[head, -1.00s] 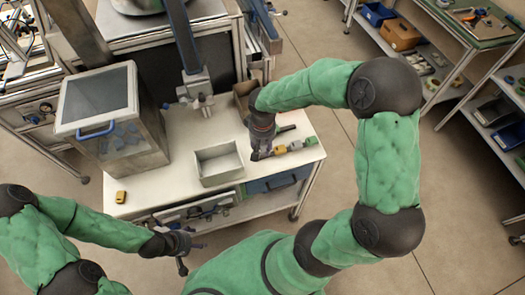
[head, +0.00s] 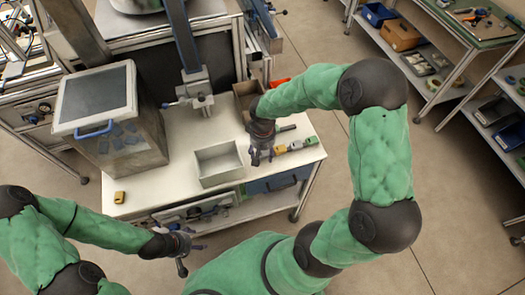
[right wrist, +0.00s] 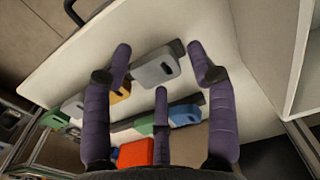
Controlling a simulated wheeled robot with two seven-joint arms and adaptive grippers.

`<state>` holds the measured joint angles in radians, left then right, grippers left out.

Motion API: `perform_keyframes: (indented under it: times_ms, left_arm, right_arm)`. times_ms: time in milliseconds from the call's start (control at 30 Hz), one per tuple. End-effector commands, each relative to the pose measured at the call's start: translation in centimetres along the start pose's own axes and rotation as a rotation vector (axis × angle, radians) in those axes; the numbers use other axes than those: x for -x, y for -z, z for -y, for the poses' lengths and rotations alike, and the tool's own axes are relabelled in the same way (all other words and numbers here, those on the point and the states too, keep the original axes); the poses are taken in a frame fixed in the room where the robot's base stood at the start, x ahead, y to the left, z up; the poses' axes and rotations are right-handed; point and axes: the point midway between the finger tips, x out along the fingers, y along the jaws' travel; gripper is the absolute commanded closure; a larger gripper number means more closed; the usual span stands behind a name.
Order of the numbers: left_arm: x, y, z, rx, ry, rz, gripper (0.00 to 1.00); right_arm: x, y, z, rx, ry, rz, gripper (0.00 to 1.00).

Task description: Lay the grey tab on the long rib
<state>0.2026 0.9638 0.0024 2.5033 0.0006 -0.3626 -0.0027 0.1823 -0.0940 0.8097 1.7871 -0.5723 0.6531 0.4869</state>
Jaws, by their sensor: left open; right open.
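The grey tab (right wrist: 156,68) is in the right wrist view, lying on or against a long dark rib (right wrist: 178,47), whose end shows past it. A yellow tab (right wrist: 120,91), a pale grey tab (right wrist: 73,105) and a green tab (right wrist: 53,120) follow in the same row. My right gripper (head: 262,158) is open above the row's left end in the head view. In its wrist view its fingers (right wrist: 163,70) are spread around the grey tab, with nothing visibly gripped. My left gripper (head: 187,252) is open and empty, in front of the table.
A second dark rib (right wrist: 122,125) with green and blue tabs lies behind the row. A grey open tray (head: 218,176) stands left of my right gripper. A lidded bin (head: 97,100) and a small yellow block (head: 119,197) are further left. The front left tabletop is mostly clear.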

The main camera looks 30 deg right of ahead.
Motion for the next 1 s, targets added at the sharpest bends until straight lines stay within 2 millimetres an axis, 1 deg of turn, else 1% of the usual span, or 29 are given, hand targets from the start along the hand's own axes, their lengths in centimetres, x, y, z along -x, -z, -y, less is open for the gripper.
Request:
perform_keyframes:
  times_ms: [167,233,367,500,700,833,1000]
  left_arm:
    - [0.3,0.0,-0.1,0.000,0.000,0.000,0.33]
    - [0.5,0.0,-0.2,0.000,0.000,0.000,0.33]
    - [0.8,0.0,-0.3,0.000,0.000,0.000,0.33]
    - [1.3,0.0,-0.5,0.000,0.000,0.000,0.33]
    - [1.8,-0.1,-0.6,0.000,0.000,0.000,0.33]
    - [1.9,-0.1,-0.7,0.000,0.000,0.000,0.33]
    - [2.0,-0.1,-0.7,0.000,0.000,0.000,0.33]
  right_arm:
    - [0.3,0.0,0.0,0.000,0.000,0.000,0.42]
    - [0.9,0.1,0.0,0.000,0.000,-0.003,0.42]
    - [3.1,0.1,0.0,-0.001,0.000,-0.005,0.42]
    - [6.0,0.1,0.0,-0.001,0.000,-0.005,0.42]
    - [9.7,0.1,0.0,0.000,0.000,-0.004,0.42]
    - [11.3,0.1,0.0,-0.001,0.000,-0.002,0.42]
    - [12.2,0.0,0.0,0.001,0.000,0.000,0.42]
